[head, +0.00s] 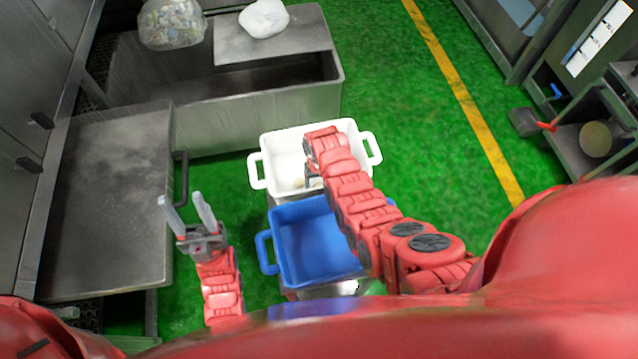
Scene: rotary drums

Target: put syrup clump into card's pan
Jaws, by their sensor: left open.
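A white pan (256,172) with two side handles stands in the middle, with a blue pan (300,245) in front of it. A small pale beige lump (298,183) lies in the white pan; I cannot tell if it is the syrup clump. My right arm crosses above the blue pan, and my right gripper (309,182) points down into the white pan close to the lump. Its fingers are mostly hidden. My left gripper (181,203) is open and empty, left of the blue pan. A white card (598,40) with dark marks hangs at upper right, too small to read.
A grey metal bin (240,115) stands behind the pans, with a white lump (264,18) on its cover and a clear bag of small pieces (172,24) beside it.

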